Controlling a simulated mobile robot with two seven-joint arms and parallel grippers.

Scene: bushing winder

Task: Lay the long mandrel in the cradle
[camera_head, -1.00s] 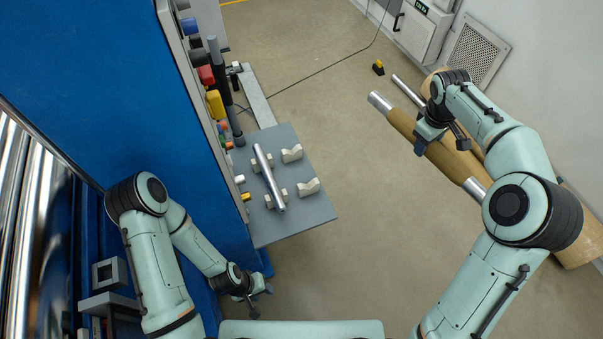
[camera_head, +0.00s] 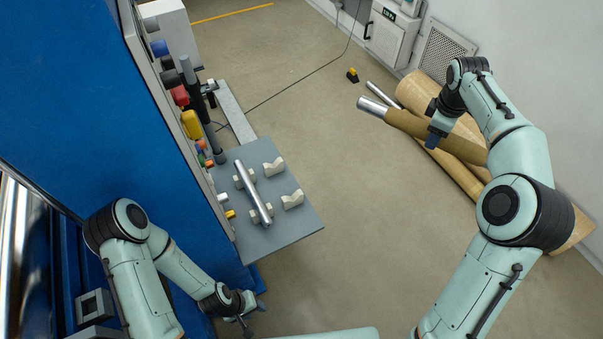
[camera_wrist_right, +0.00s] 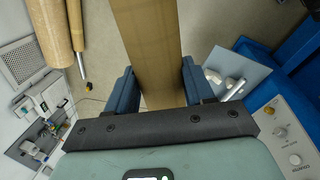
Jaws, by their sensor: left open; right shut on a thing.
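A long mandrel, a brown-wrapped roll (camera_head: 412,124) with a bare silver end, is held by my right gripper (camera_head: 437,135) above the floor at the right. In the right wrist view, the brown wrap (camera_wrist_right: 150,45) runs between the two blue fingers of the right gripper (camera_wrist_right: 157,88). Its far end is hidden behind my arm in the head view. A pair of empty pale V-blocks (camera_head: 273,167) stands on the grey shelf (camera_head: 285,232); beside it, a shorter silver rod (camera_head: 253,194) lies in another pair. My left gripper (camera_head: 248,312) is open and empty, below the shelf in the picture.
The blue machine (camera_head: 110,130) with coloured buttons borders the shelf on the left. More brown rolls (camera_head: 415,95) and a thin silver-ended rod (camera_head: 381,93) lie by the right wall. A yellow-black foot switch (camera_head: 352,75) and cable are on the floor. The floor between shelf and rolls is clear.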

